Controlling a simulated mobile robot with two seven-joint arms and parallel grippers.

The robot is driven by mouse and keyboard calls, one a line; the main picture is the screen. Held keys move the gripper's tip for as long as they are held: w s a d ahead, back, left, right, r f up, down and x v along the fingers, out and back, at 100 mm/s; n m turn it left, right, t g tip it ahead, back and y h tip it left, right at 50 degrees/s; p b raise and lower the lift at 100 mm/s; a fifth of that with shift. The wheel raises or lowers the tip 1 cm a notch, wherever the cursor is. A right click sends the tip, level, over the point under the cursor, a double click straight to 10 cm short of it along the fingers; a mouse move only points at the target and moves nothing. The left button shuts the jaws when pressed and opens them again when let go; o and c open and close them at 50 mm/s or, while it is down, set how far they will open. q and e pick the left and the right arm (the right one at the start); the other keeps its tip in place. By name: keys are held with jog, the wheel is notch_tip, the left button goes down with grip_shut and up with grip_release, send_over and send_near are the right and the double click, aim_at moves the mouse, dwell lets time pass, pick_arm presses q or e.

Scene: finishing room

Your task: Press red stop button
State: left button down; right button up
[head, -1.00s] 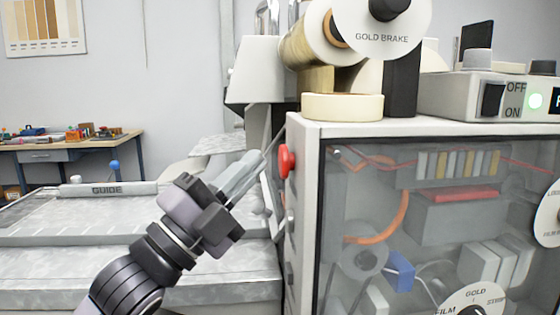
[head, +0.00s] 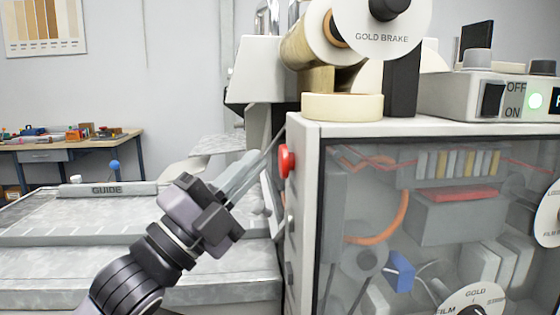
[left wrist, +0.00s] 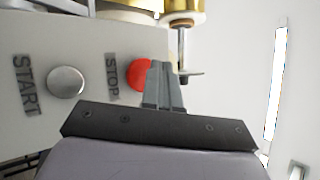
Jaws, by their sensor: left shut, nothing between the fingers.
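The red stop button (head: 287,161) sticks out from the left side of the grey machine cabinet (head: 306,205). In the left wrist view the red button (left wrist: 139,75) is beside the word STOP, partly hidden by the fingers. My left gripper (head: 262,160) is shut and empty, its fingertips just left of the button in the head view. In the left wrist view the fingertips (left wrist: 163,66) overlap the button's right edge; I cannot tell whether they touch it. My right gripper is not in view.
A silver START button (left wrist: 65,82) is on the same panel. Gold rolls (head: 325,45) and a cream tape ring (head: 342,107) are on top of the cabinet. A grey work bed with a GUIDE bar (head: 107,189) lies left of the cabinet.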

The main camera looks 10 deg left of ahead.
pick_arm(q)
jog(key=shift+d, duration=0.1)
dwell(0.3)
jog(key=shift+w+d, duration=0.1)
jog(key=shift+d, duration=0.2)
jog(key=shift+w+d+p, duration=0.1)
jog(key=shift+d+p, duration=0.2)
jog(key=shift+d, duration=0.1)
dwell(0.6)
jog(key=shift+a, duration=0.1)
jog(key=shift+s+a, duration=0.25)
jog(key=shift+a, duration=0.45)
jog(key=shift+s+a, duration=0.2)
jog(key=shift+a, duration=0.6)
jog(key=shift+s+a, duration=0.25)
jog(key=shift+a, duration=0.55)
jog(key=shift+s+a, duration=0.2)
jog(key=shift+a, duration=0.6)
